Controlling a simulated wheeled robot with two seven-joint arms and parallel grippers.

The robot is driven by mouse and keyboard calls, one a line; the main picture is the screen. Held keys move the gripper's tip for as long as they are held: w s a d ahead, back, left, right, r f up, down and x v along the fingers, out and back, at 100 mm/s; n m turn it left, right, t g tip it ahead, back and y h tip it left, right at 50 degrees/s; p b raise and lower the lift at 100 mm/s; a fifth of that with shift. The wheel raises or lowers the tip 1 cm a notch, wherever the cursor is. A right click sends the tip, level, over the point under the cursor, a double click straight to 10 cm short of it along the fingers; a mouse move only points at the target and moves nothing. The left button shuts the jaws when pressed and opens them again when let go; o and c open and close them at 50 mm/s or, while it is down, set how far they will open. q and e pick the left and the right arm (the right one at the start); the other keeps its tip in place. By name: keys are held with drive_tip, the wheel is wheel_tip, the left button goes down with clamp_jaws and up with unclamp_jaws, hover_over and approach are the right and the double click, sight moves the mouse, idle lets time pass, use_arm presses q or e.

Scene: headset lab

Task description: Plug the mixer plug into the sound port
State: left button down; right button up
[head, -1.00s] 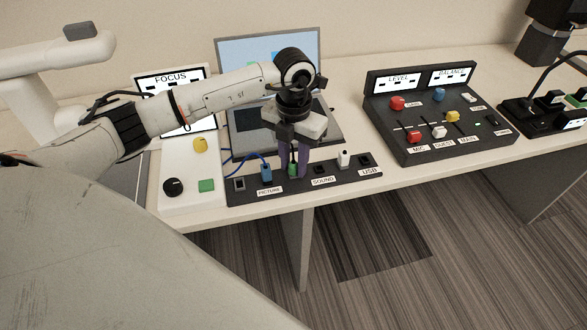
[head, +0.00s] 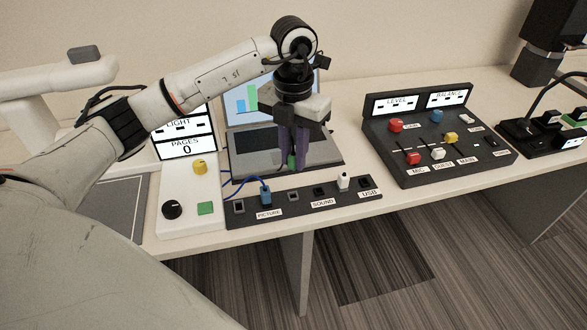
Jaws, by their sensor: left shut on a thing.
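My left gripper (head: 293,166) is shut on a green plug (head: 291,161), held between its purple fingers above the dark port strip (head: 329,202). The fingers hide part of the plug. The sound port (head: 320,191), above the SOUND label, is an empty dark opening on the strip, to the right of and below the gripper. Another empty port (head: 293,196) lies nearly under the gripper. The mixer (head: 437,138) with coloured knobs stands at the right. I cannot see which cord belongs to it. My right gripper is not in view.
A blue plug (head: 265,195) with a blue cord and a white plug (head: 343,181) sit in the strip. The laptop (head: 239,143) is behind the gripper. A white panel (head: 186,222) with knobs stands left. A power strip (head: 545,136) is far right.

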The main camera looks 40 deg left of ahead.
use_arm(q)
drive_tip(key=shift+r, duration=0.45)
drive_tip(key=w+d, duration=0.4)
drive_tip(key=w, duration=0.1)
drive_tip(key=shift+p, duration=0.35)
drive_tip(key=shift+d, duration=0.1)
drive_tip(key=shift+s, duration=0.1)
idle(0.5)
